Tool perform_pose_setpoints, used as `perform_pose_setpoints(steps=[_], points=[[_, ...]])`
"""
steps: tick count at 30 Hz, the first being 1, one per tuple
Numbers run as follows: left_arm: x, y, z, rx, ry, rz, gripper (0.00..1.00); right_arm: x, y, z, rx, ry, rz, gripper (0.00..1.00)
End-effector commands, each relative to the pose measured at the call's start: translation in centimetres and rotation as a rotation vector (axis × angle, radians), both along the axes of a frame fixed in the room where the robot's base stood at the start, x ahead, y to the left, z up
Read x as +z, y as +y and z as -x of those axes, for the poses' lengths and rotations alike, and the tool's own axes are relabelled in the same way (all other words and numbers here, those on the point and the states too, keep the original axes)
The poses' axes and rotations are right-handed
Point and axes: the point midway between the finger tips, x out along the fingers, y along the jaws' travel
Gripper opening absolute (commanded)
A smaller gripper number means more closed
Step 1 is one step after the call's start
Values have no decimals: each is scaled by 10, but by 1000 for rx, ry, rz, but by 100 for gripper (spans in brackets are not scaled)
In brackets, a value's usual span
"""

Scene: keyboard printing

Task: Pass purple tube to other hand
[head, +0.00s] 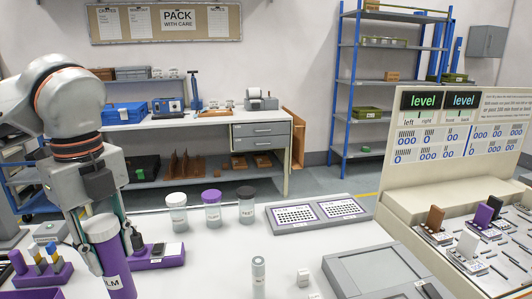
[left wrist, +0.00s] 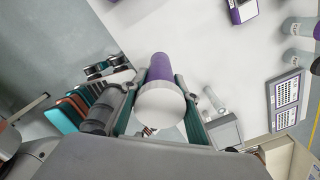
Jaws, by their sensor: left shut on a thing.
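The purple tube (head: 117,272) has a white cap and a white label ending in "LM". It stands roughly upright in my left gripper (head: 106,240), at the lower left of the head view. My left gripper is shut around the tube near its cap. In the left wrist view the tube (left wrist: 160,72) lies between the two fingers (left wrist: 156,100), its white end toward the camera. Whether its bottom touches the table is out of frame. My right gripper is not in either view.
Three capped jars, including a purple-lidded one (head: 212,210), stand mid-table. A small pale bottle (head: 258,277) stands at the front. A grey keyed panel (head: 312,214) and a grey flat device (head: 385,272) lie to the right. A purple rack (head: 45,275) stands left of the tube.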

Motion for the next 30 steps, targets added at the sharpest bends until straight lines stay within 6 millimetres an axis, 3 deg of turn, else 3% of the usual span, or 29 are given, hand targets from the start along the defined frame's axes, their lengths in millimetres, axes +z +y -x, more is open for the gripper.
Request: perform_pose_setpoints(steps=[30], points=[[-60, -10, -21, -1925, 11, -9, 8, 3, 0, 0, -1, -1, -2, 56]])
